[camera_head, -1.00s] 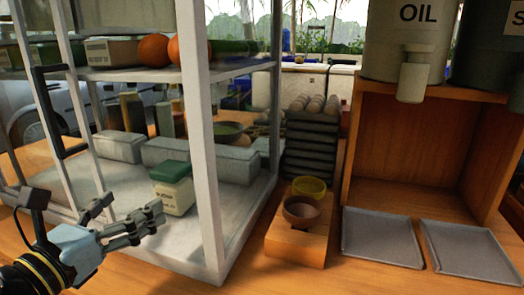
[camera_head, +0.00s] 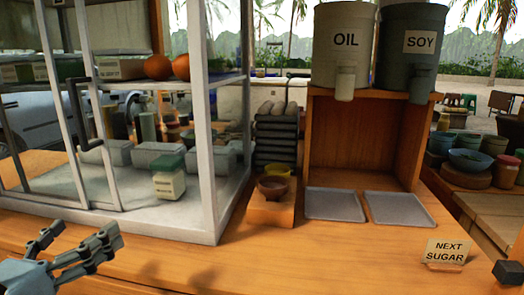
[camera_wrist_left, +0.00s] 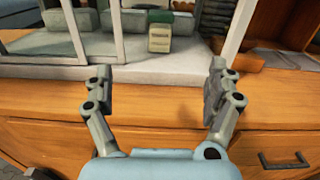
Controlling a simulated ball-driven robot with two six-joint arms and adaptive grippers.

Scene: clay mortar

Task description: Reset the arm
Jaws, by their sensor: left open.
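My left gripper (camera_head: 82,236) is in the lower left of the head view, in front of the glass cabinet (camera_head: 208,165). In the left wrist view, its two fingers (camera_wrist_left: 158,85) stand wide apart with nothing between them. The wooden counter front and cabinet edge lie beyond them. A jar with a green lid (camera_head: 169,178) stands inside the cabinet, apart from the gripper; it also shows in the left wrist view (camera_wrist_left: 159,37). A small dark part (camera_head: 508,272) at the lower right edge may belong to my right gripper; its fingers cannot be made out.
A bowl (camera_head: 273,188) sits on a wooden block beside the cabinet. Two grey trays (camera_head: 333,205) lie before a wooden box under OIL (camera_head: 346,45) and SOY (camera_head: 410,50) containers. The front middle counter is clear.

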